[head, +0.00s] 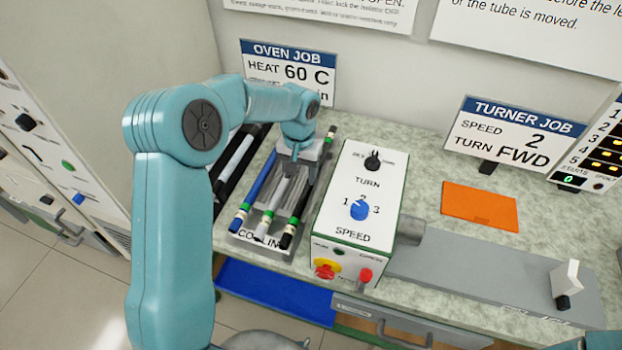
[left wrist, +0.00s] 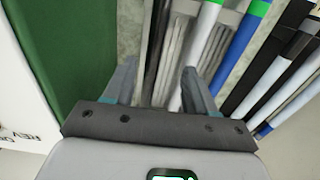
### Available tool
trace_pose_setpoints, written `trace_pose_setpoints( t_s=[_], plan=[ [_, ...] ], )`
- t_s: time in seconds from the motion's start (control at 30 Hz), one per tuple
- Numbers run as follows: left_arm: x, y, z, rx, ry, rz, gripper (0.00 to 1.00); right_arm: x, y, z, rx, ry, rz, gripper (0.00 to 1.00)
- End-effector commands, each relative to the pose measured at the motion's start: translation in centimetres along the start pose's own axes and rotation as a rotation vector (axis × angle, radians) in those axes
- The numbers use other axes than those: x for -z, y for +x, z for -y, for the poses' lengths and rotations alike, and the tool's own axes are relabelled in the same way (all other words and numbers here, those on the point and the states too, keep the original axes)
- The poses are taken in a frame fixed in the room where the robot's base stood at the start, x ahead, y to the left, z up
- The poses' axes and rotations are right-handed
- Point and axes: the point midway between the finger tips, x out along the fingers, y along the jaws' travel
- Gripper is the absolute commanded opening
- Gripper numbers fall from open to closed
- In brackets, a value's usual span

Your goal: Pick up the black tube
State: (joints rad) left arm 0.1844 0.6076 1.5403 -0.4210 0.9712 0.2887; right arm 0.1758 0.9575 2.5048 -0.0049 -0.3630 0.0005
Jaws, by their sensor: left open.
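A black tube (head: 301,212) with coloured end bands lies on the grey cooling tray (head: 275,240), on the side nearest the turner box. A white tube (head: 272,208) and a blue tube (head: 252,192) lie beside it. My left gripper (head: 291,176) is over the tray, hiding parts of the tubes. In the left wrist view its fingers (left wrist: 160,88) are open and apart. The black tube (left wrist: 154,55) shows in the gap between them, and the white tube (left wrist: 205,40) shows by the right finger. Contact with a tube cannot be told. My right gripper is out of view.
The turner box (head: 340,235) stands close to the right of the tray; its green side (left wrist: 65,50) fills the wrist view's left. More tubes (head: 237,160) lie in a rack on the left. An orange pad (head: 480,207) lies on the counter.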

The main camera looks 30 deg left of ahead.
Motion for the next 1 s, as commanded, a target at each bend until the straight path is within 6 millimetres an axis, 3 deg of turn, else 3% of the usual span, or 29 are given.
trace_pose_setpoints(
  t_s=[0.1,0.37,0.6,0.87,0.9,1.0],
  plan=[
    [0.1,2.0,0.0,0.001,0.001,0.003,0.56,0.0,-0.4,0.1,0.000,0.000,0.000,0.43],
    [-0.1,4.2,-0.3,0.001,0.001,0.004,0.56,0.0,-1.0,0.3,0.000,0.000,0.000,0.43],
    [-0.4,7.9,-0.6,0.000,0.001,0.001,0.56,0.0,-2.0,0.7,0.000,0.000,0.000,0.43],
    [-0.4,8.5,-0.6,0.000,0.001,-0.002,0.56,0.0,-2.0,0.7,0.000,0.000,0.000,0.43],
    [-0.4,8.5,-0.6,0.000,0.001,-0.001,0.53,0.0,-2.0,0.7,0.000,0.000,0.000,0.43],
    [-0.4,8.5,-0.6,0.000,0.001,-0.001,0.20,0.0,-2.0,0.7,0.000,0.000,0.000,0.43]
  ],
)
